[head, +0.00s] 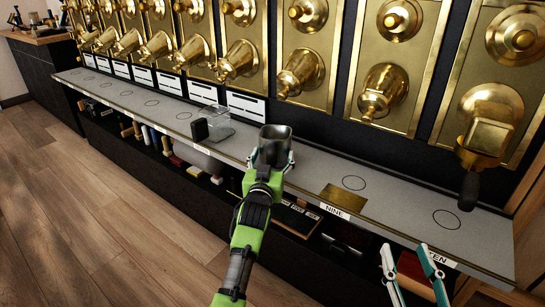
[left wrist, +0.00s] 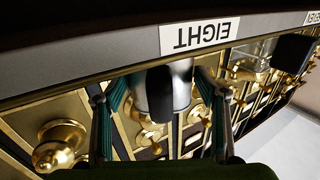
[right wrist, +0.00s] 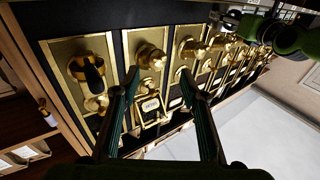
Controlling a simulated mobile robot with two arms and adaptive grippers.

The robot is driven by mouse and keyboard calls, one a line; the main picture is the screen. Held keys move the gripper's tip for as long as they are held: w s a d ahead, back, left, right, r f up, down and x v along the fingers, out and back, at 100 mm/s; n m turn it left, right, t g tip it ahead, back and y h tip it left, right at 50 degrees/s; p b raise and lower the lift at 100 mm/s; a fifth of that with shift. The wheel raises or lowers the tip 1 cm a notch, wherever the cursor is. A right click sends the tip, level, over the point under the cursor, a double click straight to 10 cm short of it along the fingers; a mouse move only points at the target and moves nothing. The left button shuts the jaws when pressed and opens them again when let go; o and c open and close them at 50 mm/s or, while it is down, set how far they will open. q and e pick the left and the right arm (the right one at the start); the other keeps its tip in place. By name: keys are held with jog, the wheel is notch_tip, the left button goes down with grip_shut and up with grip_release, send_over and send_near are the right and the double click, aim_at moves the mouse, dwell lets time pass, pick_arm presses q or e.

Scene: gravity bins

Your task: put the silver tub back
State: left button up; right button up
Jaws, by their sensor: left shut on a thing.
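The silver tub (head: 275,134) is an open metal cup, upright at the counter's edge in the head view. My left gripper (head: 271,158) is shut on it from the front. In the left wrist view the tub (left wrist: 180,85) sits between the two fingers, with its dark handle towards the camera, close to the label EIGHT (left wrist: 200,35). I cannot tell whether it touches the counter. My right gripper (head: 408,262) is open and empty, in front of the counter at the lower right; its spread fingers also show in the right wrist view (right wrist: 158,90).
The grey counter (head: 310,172) carries drawn circles, a brass plate (head: 342,198) by the NINE label, and a clear tub (head: 216,126) with a black handle. Brass dispensers (head: 302,72) line the wall behind. Cluttered shelves lie below. Circles at the right (head: 447,219) stand empty.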

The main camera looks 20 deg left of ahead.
pick_arm(q)
jog(key=shift+f, duration=0.1)
dwell(0.5)
jog(key=o, duration=1.6)
jog(key=shift+o, duration=0.2)
notch_tip(320, 180, up, 10)
jog(key=shift+f, duration=0.1)
